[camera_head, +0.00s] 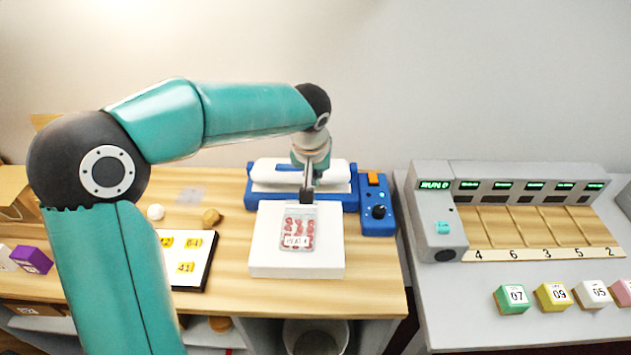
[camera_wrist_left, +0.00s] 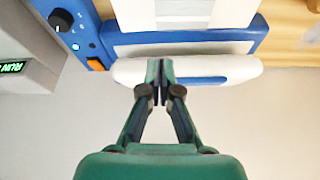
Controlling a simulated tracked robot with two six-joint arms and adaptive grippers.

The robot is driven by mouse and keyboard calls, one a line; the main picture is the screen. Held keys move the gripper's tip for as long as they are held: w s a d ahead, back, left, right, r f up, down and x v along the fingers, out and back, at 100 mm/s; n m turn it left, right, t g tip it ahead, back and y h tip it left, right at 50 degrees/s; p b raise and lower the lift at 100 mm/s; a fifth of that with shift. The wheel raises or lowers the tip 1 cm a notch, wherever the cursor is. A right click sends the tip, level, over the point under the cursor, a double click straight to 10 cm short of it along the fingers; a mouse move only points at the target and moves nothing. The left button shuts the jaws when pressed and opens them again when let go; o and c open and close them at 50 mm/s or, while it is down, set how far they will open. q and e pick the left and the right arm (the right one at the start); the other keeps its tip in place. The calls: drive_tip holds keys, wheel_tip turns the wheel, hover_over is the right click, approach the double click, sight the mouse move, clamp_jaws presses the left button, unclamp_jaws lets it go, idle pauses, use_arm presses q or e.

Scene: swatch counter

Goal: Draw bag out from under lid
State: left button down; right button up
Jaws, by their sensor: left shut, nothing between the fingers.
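The bag (camera_head: 297,240) is clear with red contents and a white label. It lies flat on a white block in front of the blue sealer (camera_head: 255,200), its upper end toward the sealer. The white lid (camera_head: 275,172) spans the sealer's back; it also shows in the left wrist view (camera_wrist_left: 225,72). My left gripper (camera_head: 307,196) points down over the sealer, just beyond the bag's upper end. In the left wrist view its fingers (camera_wrist_left: 159,68) are together and empty in front of the lid. I cannot tell whether they touch anything. My right gripper is out of view.
The white block (camera_head: 295,268) stands near the counter's front edge. A control box (camera_head: 377,212) adjoins the sealer's right side. A board with yellow tags (camera_head: 200,255) lies left. A grey rack (camera_head: 435,215) and several coloured cubes (camera_head: 511,298) stand on the right table.

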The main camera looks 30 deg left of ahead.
sight(313, 216)
use_arm(q)
drive_tip(key=p+x, duration=0.1)
drive_tip(key=x, duration=0.7)
drive_tip(key=shift+w+d+f, duration=0.1)
drive_tip(key=shift+f, duration=0.1)
drive_tip(key=s, duration=0.1)
drive_tip(key=s+d, duration=0.1)
drive_tip(key=s, duration=0.1)
drive_tip(key=shift+d+r+p, duration=0.25)
drive_tip(key=shift+p, duration=0.1)
drive_tip(key=shift+s+d+f, duration=0.1)
drive_tip(key=shift+s, duration=0.2)
drive_tip(key=shift+s+d+f+b, duration=0.1)
drive_tip(key=shift+s+f+b, duration=0.05)
drive_tip(key=shift+b, duration=0.3)
drive_tip(key=shift+s+d+b, duration=0.3)
drive_tip(key=shift+s+b, duration=0.3)
drive_tip(key=shift+b, duration=0.35)
drive_tip(key=shift+s+d, duration=0.1)
drive_tip(key=shift+s, duration=0.2)
